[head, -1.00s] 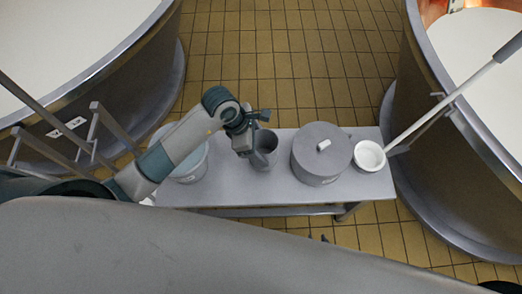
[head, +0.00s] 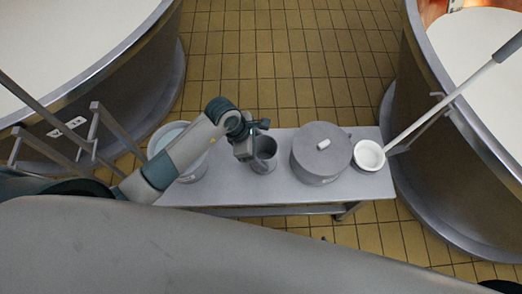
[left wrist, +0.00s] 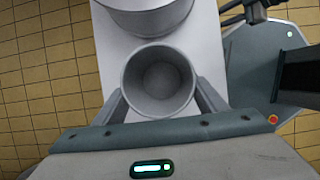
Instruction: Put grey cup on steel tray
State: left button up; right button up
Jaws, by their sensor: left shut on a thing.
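The grey cup (head: 264,154) is a dark grey open cylinder, upright over the middle of the grey bench, left of the lidded pot. My left gripper (head: 250,148) is shut on it, with a finger on either side. In the left wrist view the empty cup (left wrist: 160,80) sits between the two fingers. I cannot tell whether its base touches the bench. I cannot make out a separate steel tray. A small dark tip (head: 324,238) near the lower middle may be part of my right gripper; its jaws cannot be read.
Large steel vats stand left (head: 150,75) and right (head: 420,130). Bare bench shows in front of the cup.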

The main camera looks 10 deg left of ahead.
pick_arm(q)
jog(key=o, duration=1.1)
pick_arm(e)
jog(key=shift+w+r, duration=0.1)
jog(key=shift+w, duration=0.05)
pick_arm(q)
jog(key=shift+o, duration=0.2)
jog(key=shift+r, duration=0.15)
pick_arm(e)
jog(key=shift+a, duration=0.1)
pick_arm(q)
jog(key=shift+a+r, duration=0.15)
jog(key=shift+r, duration=0.15)
jog(key=v, duration=0.9)
jog(key=shift+r+b, duration=0.25)
jog(key=shift+b, duration=0.05)
jog(key=shift+s+a+r, duration=0.1)
jog(key=shift+a+r, duration=0.2)
jog(key=shift+r, duration=0.35)
jog(key=shift+s+r, duration=0.1)
jog(key=shift+r, duration=0.1)
pick_arm(e)
jog(key=shift+w+a+r+t, duration=0.15)
jog(key=shift+w+a+r, duration=0.2)
jog(key=shift+w, duration=0.15)
jog(key=shift+w+a+r+t, duration=0.15)
jog(key=shift+w+a+r, duration=0.15)
jog(key=shift+w, duration=0.2)
jog(key=shift+s+f, duration=0.1)
jog(key=shift+s, duration=0.1)
